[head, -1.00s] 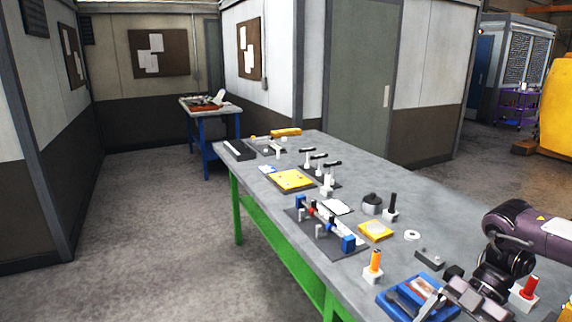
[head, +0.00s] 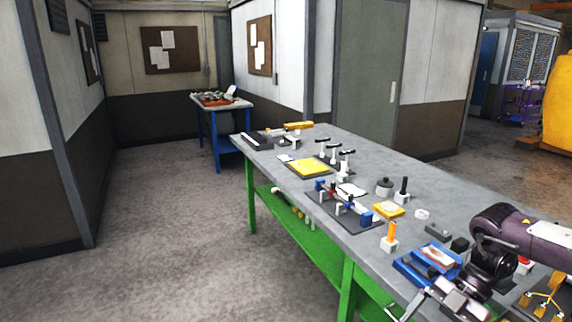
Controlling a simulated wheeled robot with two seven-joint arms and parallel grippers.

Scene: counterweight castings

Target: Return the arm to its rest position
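My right arm comes in from the right, above the near right end of the grey workbench (head: 400,160). My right gripper (head: 408,305) points down and left by the bench's front edge, just in front of a blue tray (head: 408,272). Its pale fingers run close to the bottom of the picture. I cannot tell how far apart they are, and I see nothing clearly held. My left gripper is not in view.
An orange-handled tool stands in a white block (head: 390,241) left of the tray. A dark-handled one (head: 403,190), a yellow block (head: 389,210) and a blue-ended fixture (head: 345,210) lie farther back. The floor left of the bench is clear.

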